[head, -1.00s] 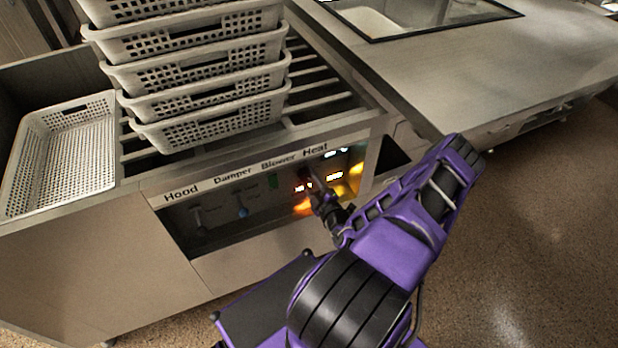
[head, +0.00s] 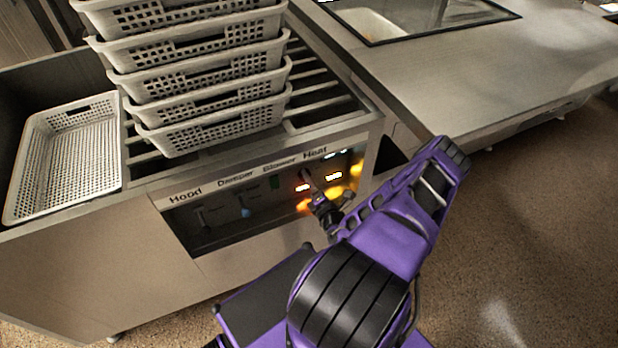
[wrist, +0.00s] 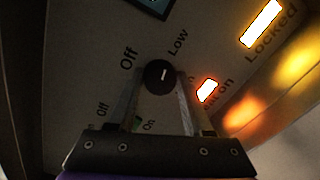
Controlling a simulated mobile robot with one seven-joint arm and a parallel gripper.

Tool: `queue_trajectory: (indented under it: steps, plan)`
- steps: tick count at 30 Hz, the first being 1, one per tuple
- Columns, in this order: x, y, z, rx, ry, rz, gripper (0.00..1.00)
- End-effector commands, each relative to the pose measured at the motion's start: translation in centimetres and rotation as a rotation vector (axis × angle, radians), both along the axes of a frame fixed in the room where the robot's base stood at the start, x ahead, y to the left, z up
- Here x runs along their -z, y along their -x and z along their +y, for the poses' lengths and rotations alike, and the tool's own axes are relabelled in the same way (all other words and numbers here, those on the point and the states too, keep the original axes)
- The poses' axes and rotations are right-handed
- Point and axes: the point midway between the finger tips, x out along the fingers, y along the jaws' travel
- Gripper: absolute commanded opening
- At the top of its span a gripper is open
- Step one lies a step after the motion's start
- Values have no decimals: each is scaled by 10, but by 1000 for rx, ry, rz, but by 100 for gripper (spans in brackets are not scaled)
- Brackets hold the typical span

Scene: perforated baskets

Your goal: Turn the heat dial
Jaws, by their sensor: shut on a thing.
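The heat dial (wrist: 159,76) is a round black knob with a white mark, between the labels "Off" and "Low" in the wrist view. My gripper (wrist: 160,92) is shut on the dial, with one finger on each side of it. In the head view my gripper (head: 309,181) reaches the control panel (head: 222,222) below the "Heat" label. There the dial is mostly hidden by the gripper. The white mark stands nearly upright in the wrist view.
Lit orange indicators (head: 333,177) glow beside the dial. The Hood and Damper controls are to the left. A stack of perforated baskets (head: 210,105) stands on the slatted top, and a single basket (head: 22,170) lies at the left. Open floor is at the right.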

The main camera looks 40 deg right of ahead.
Motion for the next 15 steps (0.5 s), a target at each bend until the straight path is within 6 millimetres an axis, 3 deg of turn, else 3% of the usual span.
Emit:
queue_trajectory:
  steps: [15]
  plan:
    - [-2,0,2,0,478,116,0]
